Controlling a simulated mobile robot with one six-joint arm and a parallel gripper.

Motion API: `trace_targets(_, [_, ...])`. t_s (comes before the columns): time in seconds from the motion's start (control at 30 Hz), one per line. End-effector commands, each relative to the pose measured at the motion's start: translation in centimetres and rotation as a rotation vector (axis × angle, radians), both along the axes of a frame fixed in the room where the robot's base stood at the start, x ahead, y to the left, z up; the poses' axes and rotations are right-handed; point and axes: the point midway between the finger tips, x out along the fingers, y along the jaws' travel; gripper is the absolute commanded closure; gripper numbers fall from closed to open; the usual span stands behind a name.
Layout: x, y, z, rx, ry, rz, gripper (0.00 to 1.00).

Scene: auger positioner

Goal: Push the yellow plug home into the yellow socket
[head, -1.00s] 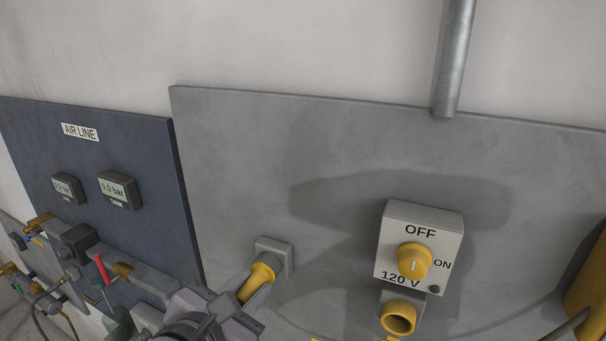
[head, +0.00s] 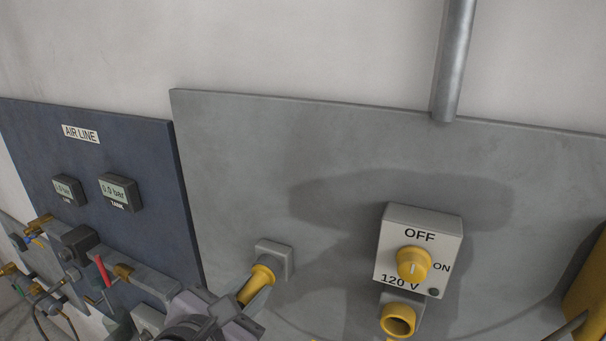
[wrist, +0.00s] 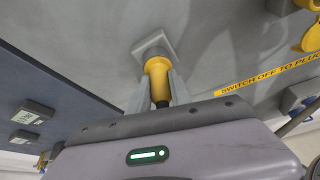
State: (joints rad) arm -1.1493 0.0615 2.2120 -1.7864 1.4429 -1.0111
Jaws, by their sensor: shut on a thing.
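The yellow plug (head: 258,279) points up and right at a grey square mount (head: 276,256) on the grey panel. Its front end meets the mount, and I cannot tell how deep it sits. In the wrist view the plug (wrist: 157,72) is between my two fingers, with its black rear end towards me. My gripper (head: 254,290) is shut on the plug; it also shows in the wrist view (wrist: 160,92). A separate yellow socket (head: 398,320) with an open round mouth is below the 120 V switch box, to the right of the plug.
The switch box (head: 419,250) has a yellow knob (head: 413,264) between OFF and ON labels. A blue AIR LINE panel (head: 95,160) with gauges, fittings and a red lever is at left. A metal conduit (head: 453,60) runs up the wall. The panel between plug and box is clear.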

Motion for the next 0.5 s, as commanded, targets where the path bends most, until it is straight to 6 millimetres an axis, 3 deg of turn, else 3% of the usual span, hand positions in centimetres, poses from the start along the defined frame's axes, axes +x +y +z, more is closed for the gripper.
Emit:
trace_targets(0.07, [0.03,0.02,0.08,0.001,-0.002,0.0,1.0])
trace_targets(0.5, [-0.89,0.47,0.16,0.002,-0.001,0.002,1.0])
